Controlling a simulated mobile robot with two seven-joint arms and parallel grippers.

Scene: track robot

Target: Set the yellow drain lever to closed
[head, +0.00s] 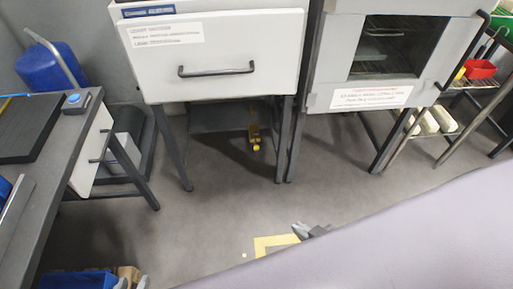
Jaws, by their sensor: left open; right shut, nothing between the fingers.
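The yellow drain lever (254,140) shows in the head view under the white drawer cabinet, between its dark legs. It hangs below a yellow fitting, with a round yellow end at the bottom. It looks roughly upright, but its exact setting is too small to tell. My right gripper (300,230) is in the lower middle, nearer to me than the lever and apart from it, shut and empty.
The white drawer cabinet (215,50) stands above the lever. An oven-like cabinet (345,95) stands to its right. A dark workbench (50,150) is at left, a blue crate (78,280) below. A yellow floor marking (262,243) lies beside my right gripper. The floor between is clear.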

